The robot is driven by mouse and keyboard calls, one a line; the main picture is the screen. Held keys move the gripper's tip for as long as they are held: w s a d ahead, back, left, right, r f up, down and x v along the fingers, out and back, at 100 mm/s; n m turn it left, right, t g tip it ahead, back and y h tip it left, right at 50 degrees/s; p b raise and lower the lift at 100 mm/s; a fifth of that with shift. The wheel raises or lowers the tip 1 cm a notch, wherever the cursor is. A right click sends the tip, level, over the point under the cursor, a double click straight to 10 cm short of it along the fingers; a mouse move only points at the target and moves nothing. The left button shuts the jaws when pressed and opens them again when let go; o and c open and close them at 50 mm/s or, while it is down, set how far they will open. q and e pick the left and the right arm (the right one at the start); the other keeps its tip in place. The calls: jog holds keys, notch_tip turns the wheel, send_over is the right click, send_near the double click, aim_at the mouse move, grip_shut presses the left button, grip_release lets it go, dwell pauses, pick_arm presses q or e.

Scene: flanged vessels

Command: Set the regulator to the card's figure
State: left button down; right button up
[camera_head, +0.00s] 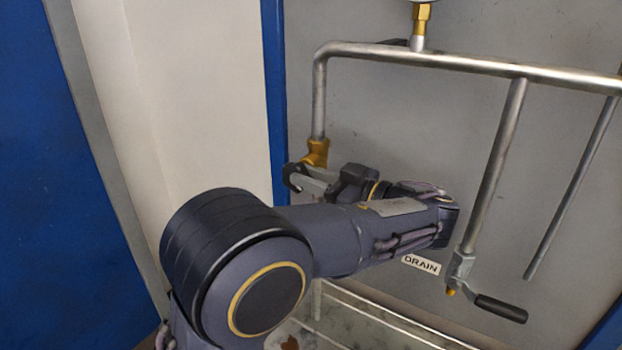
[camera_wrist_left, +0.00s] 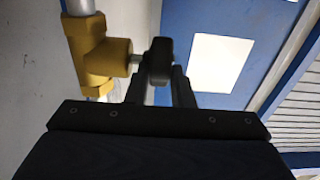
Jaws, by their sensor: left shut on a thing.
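The brass regulator body (camera_head: 317,152) sits at the lower end of the left pipe; it also shows large in the left wrist view (camera_wrist_left: 98,58). A short stem leads from it to a black knob (camera_wrist_left: 158,60). My left gripper (camera_head: 306,180) is shut on this knob, just below the brass body in the head view. The fingers (camera_wrist_left: 160,82) meet at the knob in the wrist view. A pale card-like rectangle (camera_wrist_left: 218,62) is on the blue surface; no figure is readable on it. Only the bottom edge of a round gauge (camera_head: 423,1) shows. My right gripper is out of view.
A horizontal steel pipe (camera_head: 450,60) crosses above my arm. A pipe with a black-handled valve (camera_head: 500,308) hangs at the right, near a DRAIN label (camera_head: 421,265). A tray (camera_head: 375,318) lies below. A blue post (camera_head: 273,90) stands left of the regulator.

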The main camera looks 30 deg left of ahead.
pick_arm(q)
jog(key=c, duration=1.5)
grip_release()
jog(key=shift+c, duration=0.2)
jog(key=d, duration=0.7)
jog(key=shift+s+d+f+b, duration=0.2)
jog(key=shift+s+d+b, duration=0.1)
jog(key=shift+d+b, duration=0.15)
